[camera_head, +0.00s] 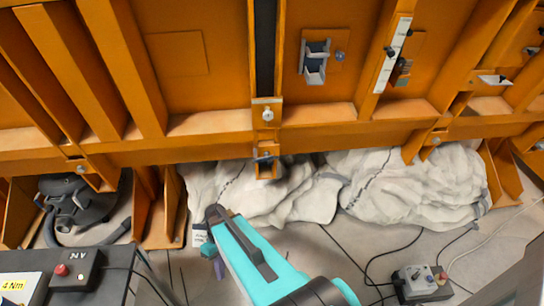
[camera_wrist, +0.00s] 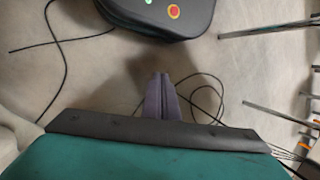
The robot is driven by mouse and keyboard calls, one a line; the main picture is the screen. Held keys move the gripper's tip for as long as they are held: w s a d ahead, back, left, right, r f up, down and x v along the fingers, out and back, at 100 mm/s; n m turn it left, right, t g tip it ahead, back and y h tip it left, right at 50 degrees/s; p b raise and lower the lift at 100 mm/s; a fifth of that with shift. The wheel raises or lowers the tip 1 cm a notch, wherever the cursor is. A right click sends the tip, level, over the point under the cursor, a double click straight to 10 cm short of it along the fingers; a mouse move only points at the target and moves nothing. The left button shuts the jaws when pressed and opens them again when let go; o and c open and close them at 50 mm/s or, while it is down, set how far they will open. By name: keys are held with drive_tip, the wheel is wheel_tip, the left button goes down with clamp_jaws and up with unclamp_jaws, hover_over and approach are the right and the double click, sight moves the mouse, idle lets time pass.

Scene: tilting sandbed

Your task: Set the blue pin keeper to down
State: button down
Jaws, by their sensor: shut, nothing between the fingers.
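A small dark blue-grey part (camera_head: 264,157) sits across the orange bracket below the frame's lower beam, near the middle of the head view. It may be the blue pin keeper, but it is too small to read its position. A silver bracket (camera_head: 315,62) with a dark blue piece inside is on the orange panel above and to the right. My gripper (camera_head: 219,268) shows its purple fingers low in the head view, below and left of both parts and apart from them. In the wrist view my gripper (camera_wrist: 160,92) is shut and empty, over the floor.
White bulky sacks (camera_head: 410,185) lie under the orange frame (camera_head: 200,140). A black machine (camera_head: 75,205) is at the left. A control box (camera_head: 420,283) with cables stands at the lower right. A dark cabinet with a red button (camera_wrist: 173,11) shows in the wrist view.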

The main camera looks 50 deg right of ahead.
drive_tip(key=w+d+r+n+t+y, duration=0.1)
drive_tip(key=w+d+r+t, duration=0.1)
drive_tip(key=w+d+r, duration=0.4)
drive_tip(key=w+d+r+n+t+y, duration=0.15)
drive_tip(key=d+r, duration=0.25)
drive_tip(key=d, duration=0.4)
drive_tip(key=w+d+r+n+t, duration=0.1)
drive_tip(key=w+d+r+t, duration=0.1)
drive_tip(key=w+d+r, duration=0.4)
drive_tip(key=s+d+r+n+t, duration=0.2)
drive_tip(key=s+d+r, duration=0.1)
drive_tip(key=d+r, duration=0.7)
drive_tip(key=s+d+r+n+t+b, duration=0.1)
drive_tip(key=s+d+r+n+t, duration=0.1)
drive_tip(key=d+r, duration=0.8)
drive_tip(key=s+d, duration=0.1)
drive_tip(key=d, duration=0.2)
drive_tip(key=shift+s+d+t+b, duration=0.25)
drive_tip(key=shift+t+b, duration=0.05)
drive_tip(key=shift+t, duration=0.05)
drive_tip(key=shift+f+h, duration=0.1)
drive_tip(key=shift+h, duration=0.15)
drive_tip(key=p, duration=0.4)
hover_over(271, 162)
wheel_tip(271, 162, down, 9)
drive_tip(key=shift+f, duration=0.1)
drive_tip(key=shift+s+d+f, duration=0.2)
drive_tip(key=shift+f, duration=0.5)
